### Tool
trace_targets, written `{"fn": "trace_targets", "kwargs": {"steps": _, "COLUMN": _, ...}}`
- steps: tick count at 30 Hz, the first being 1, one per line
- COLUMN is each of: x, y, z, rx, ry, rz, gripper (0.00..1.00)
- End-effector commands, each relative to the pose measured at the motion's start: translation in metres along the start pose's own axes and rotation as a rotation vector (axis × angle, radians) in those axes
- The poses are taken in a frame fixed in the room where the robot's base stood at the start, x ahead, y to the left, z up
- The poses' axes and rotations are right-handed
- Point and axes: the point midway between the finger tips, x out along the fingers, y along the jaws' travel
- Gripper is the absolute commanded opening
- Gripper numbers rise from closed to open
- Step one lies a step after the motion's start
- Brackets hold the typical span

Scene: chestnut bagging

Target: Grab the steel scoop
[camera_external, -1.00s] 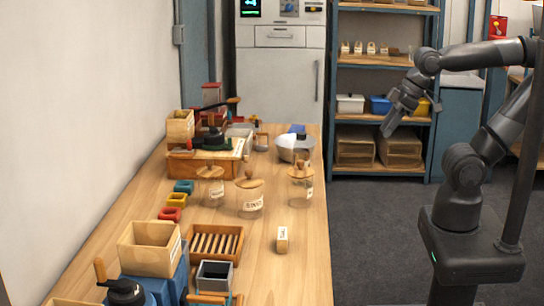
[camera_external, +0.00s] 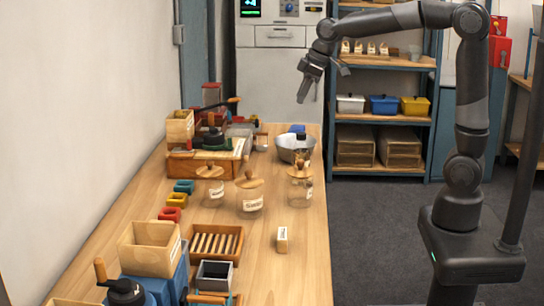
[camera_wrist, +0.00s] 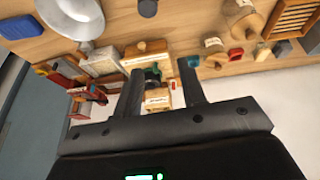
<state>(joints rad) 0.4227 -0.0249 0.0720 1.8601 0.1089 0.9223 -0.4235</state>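I cannot pick out the steel scoop for certain. A round, pale grey metal vessel (camera_external: 291,152) stands near the right edge of the bench, towards its far end. It also shows at the top left of the wrist view (camera_wrist: 80,27), cut off by the frame edge. Whether it is a bowl or holds the scoop, I cannot tell. My gripper (camera_external: 321,84) is in the air above the far end of the bench, higher than the vessel and apart from it. In the wrist view my gripper (camera_wrist: 160,75) has its fingers spread, with nothing held between them.
Glass jars with wooden lids (camera_external: 249,199) stand mid-bench. A wooden machine (camera_external: 201,164) is at the far left. A slatted tray (camera_external: 215,242) and an open wooden box (camera_external: 150,249) are nearer. A blue thing (camera_wrist: 22,27) lies near the vessel. Shelves (camera_external: 385,121) stand behind.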

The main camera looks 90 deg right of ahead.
Motion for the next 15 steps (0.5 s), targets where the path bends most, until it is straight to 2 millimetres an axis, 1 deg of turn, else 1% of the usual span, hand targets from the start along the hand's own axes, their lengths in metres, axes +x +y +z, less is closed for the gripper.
{"fn": "trace_targets", "kwargs": {"steps": 1, "x": 0.013, "y": 0.02, "z": -0.01, "rx": 0.007, "ry": -0.009, "rz": -0.002, "gripper": 0.37}}
{"fn": "trace_targets", "kwargs": {"steps": 2, "x": 0.019, "y": 0.03, "z": -0.015, "rx": 0.006, "ry": -0.011, "rz": -0.004, "gripper": 0.37}}
{"fn": "trace_targets", "kwargs": {"steps": 3, "x": 0.028, "y": 0.044, "z": -0.022, "rx": 0.006, "ry": -0.013, "rz": -0.005, "gripper": 0.37}}
{"fn": "trace_targets", "kwargs": {"steps": 5, "x": 0.041, "y": 0.066, "z": -0.031, "rx": 0.007, "ry": -0.016, "rz": -0.009, "gripper": 0.37}}
{"fn": "trace_targets", "kwargs": {"steps": 7, "x": 0.058, "y": 0.093, "z": -0.04, "rx": 0.009, "ry": -0.018, "rz": -0.014, "gripper": 0.37}}
{"fn": "trace_targets", "kwargs": {"steps": 11, "x": 0.091, "y": 0.146, "z": -0.048, "rx": 0.014, "ry": -0.02, "rz": -0.023, "gripper": 0.37}}
{"fn": "trace_targets", "kwargs": {"steps": 12, "x": 0.102, "y": 0.163, "z": -0.049, "rx": 0.016, "ry": -0.019, "rz": -0.027, "gripper": 0.37}}
{"fn": "trace_targets", "kwargs": {"steps": 14, "x": 0.118, "y": 0.188, "z": -0.049, "rx": 0.019, "ry": -0.017, "rz": -0.032, "gripper": 0.37}}
{"fn": "trace_targets", "kwargs": {"steps": 15, "x": 0.128, "y": 0.204, "z": -0.048, "rx": 0.022, "ry": -0.016, "rz": -0.035, "gripper": 0.37}}
